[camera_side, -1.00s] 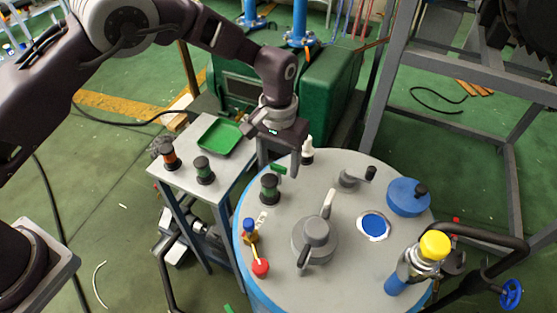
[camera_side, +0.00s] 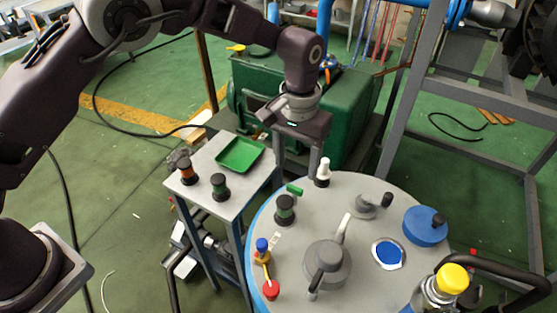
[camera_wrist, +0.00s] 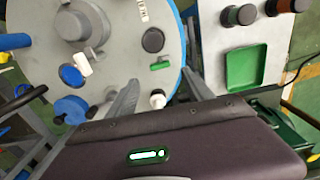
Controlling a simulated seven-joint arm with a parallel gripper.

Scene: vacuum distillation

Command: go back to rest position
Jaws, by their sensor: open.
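My gripper (camera_side: 297,165) hangs pointing down above the far left edge of the round grey vessel lid (camera_side: 370,200), with its fingers apart and nothing between them. In the wrist view, my gripper (camera_wrist: 162,88) also shows two spread, empty fingers. A white-topped fitting (camera_side: 323,172) stands on the lid just right of the fingers. A green-handled valve (camera_side: 294,189) and a dark sight port with a green band (camera_side: 285,209) are on the lid below the gripper in the picture.
A side table (camera_side: 205,170) left of the vessel holds a green tray (camera_side: 240,154), a green-banded jar (camera_side: 220,187) and an orange-banded jar (camera_side: 186,171). A green machine (camera_side: 345,110) stands behind my gripper. A grey metal frame (camera_side: 405,90) rises at right.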

